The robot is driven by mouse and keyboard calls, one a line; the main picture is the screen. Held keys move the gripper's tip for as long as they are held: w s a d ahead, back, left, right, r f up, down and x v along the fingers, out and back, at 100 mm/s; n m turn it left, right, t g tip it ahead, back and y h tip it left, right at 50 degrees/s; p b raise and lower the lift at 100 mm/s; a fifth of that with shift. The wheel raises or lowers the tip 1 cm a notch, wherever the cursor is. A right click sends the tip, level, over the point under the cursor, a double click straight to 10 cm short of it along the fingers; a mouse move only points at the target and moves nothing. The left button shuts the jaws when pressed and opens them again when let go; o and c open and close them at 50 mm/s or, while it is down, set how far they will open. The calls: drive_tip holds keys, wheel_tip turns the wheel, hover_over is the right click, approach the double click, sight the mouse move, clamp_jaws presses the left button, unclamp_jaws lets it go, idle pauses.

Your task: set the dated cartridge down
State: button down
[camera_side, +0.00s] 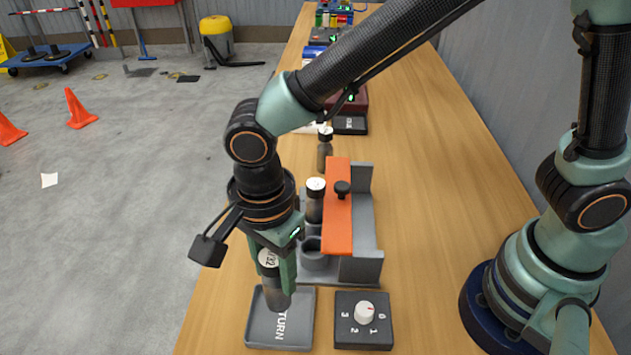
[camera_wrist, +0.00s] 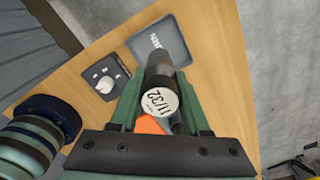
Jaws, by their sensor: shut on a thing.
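The dated cartridge (camera_side: 277,294) is a dark cylinder with a white cap. In the wrist view its cap (camera_wrist: 160,103) reads 11/32. My gripper (camera_side: 284,278) points down and its green jaws are shut on the cartridge. The cartridge is nearly upright over the grey tray (camera_side: 255,333), whose visible lettering ends in TURN. The tray also shows in the wrist view (camera_wrist: 178,45), beyond the cartridge's lower end. I cannot tell whether the cartridge's bottom touches the tray.
A grey rack (camera_side: 362,268) with an orange bar (camera_side: 338,215) stands behind. It holds a white-capped cartridge (camera_side: 315,205) and has an empty socket (camera_side: 314,255). Another dark cartridge (camera_side: 324,155) stands farther back. A dial box (camera_side: 364,335) sits right of the tray.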

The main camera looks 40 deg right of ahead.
sight(271, 255)
drive_tip(key=shift+f, duration=2.7)
drive_tip(key=shift+f, duration=0.15)
drive_tip(key=shift+c, duration=1.9)
unclamp_jaws()
wheel_tip(271, 255, up, 12)
drive_tip(key=shift+r, duration=0.1)
drive_tip(key=w+d+r+n+t, duration=0.1)
drive_tip(key=d+r+n+t, duration=0.1)
drive_tip(key=d+n, duration=0.6)
drive_tip(key=w+d+r+n+t, duration=0.1)
drive_tip(key=d+r+n+t, duration=0.2)
drive_tip(key=d, duration=1.7)
drive_tip(key=r+n, duration=0.2)
drive_tip(key=n, duration=0.2)
drive_tip(key=shift+w+d+n+t, duration=0.3)
drive_tip(key=shift+w+d+n, duration=0.05)
drive_tip(key=shift+n, duration=0.05)
